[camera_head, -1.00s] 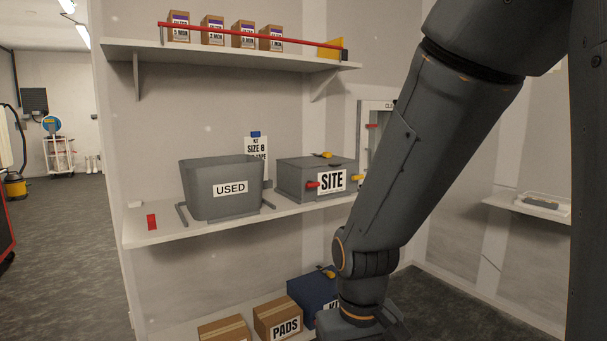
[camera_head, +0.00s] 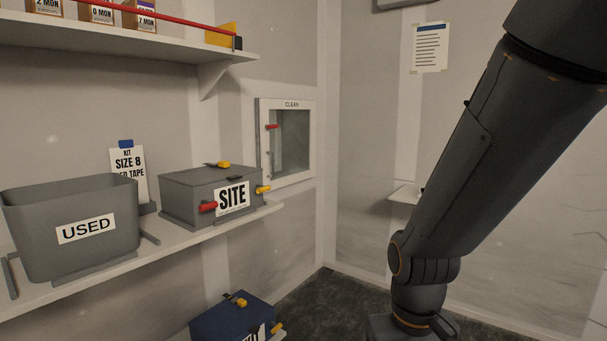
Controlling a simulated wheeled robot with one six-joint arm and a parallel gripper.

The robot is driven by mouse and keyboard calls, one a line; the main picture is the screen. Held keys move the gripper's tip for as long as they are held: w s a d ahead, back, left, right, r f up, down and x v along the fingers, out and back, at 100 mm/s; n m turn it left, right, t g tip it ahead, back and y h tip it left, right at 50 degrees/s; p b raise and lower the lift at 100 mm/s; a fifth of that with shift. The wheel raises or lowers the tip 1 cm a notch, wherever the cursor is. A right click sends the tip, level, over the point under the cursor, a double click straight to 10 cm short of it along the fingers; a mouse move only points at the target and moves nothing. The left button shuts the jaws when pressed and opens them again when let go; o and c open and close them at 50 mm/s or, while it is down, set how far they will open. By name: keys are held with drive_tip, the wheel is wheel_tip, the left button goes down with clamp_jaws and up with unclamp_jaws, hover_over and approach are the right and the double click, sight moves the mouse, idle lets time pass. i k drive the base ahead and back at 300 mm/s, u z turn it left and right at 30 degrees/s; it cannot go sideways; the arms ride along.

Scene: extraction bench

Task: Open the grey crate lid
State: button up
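The grey crate (camera_head: 183,205) labelled SITE stands on the middle shelf, left of centre. Its grey lid (camera_head: 208,175) is closed on top. A yellow piece (camera_head: 223,164) and a dark piece lie on the lid. A red handle (camera_head: 208,207) sticks out at the front left and a yellow one (camera_head: 263,189) at the front right. My arm comes down on the right side, well apart from the crate. My gripper (camera_head: 408,331) is at the bottom edge, mostly cut off, so its fingers cannot be made out.
A grey USED bin (camera_head: 75,205) stands left of the crate, with a SIZE 8 card (camera_head: 128,165) behind. A CLEAN wall cabinet (camera_head: 290,140) is right of it. A blue crate (camera_head: 232,318) sits lower. An upper shelf (camera_head: 150,42) overhangs. Open floor lies at the right.

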sight(200, 176)
drive_tip(key=z, duration=0.2)
drive_tip(key=i, duration=1.3)
drive_tip(key=u, duration=0.7)
